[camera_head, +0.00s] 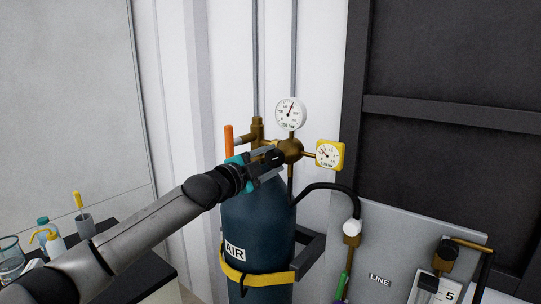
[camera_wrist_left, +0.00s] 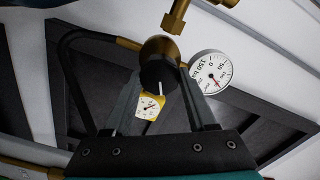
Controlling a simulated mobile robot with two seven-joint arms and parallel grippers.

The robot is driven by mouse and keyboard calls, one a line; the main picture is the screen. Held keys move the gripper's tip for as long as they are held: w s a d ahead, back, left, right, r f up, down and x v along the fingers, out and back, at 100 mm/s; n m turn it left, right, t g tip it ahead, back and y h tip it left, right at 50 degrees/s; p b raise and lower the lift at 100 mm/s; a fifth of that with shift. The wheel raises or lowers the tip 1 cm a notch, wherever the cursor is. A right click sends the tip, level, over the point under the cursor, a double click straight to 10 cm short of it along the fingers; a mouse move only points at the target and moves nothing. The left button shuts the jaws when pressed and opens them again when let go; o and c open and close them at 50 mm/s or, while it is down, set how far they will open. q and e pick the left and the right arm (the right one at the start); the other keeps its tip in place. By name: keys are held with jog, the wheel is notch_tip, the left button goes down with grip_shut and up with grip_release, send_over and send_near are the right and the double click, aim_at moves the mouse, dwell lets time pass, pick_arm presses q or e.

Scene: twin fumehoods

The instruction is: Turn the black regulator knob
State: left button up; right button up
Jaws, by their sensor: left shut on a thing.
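The black regulator knob (camera_wrist_left: 157,74) sits on the front of the brass regulator (camera_head: 291,150) on top of the dark blue AIR cylinder (camera_head: 257,222). My left gripper (camera_head: 272,157) reaches in from the left and is shut on the knob. In the left wrist view the two fingers lie on either side of the knob, and a white mark shows on its face. In the head view the fingers hide most of the knob. A white round gauge (camera_head: 291,112) stands above the regulator. A yellow gauge (camera_head: 328,154) is on its right. My right gripper is not in view.
An orange-handled part (camera_head: 228,139) stands just left of the brass valve. A yellow strap (camera_head: 256,280) holds the cylinder. A black hose (camera_head: 330,187) runs right to a grey LINE panel (camera_head: 385,240). Bottles and a beaker (camera_head: 11,255) stand on the bench at lower left.

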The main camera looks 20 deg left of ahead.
pick_arm(q)
jog(key=shift+m+p, duration=0.3)
jog(key=shift+m, duration=0.2)
jog(key=o, duration=1.4)
jog(key=shift+s, duration=0.1)
jog(key=b+v, duration=0.5)
jog(key=v, duration=1)
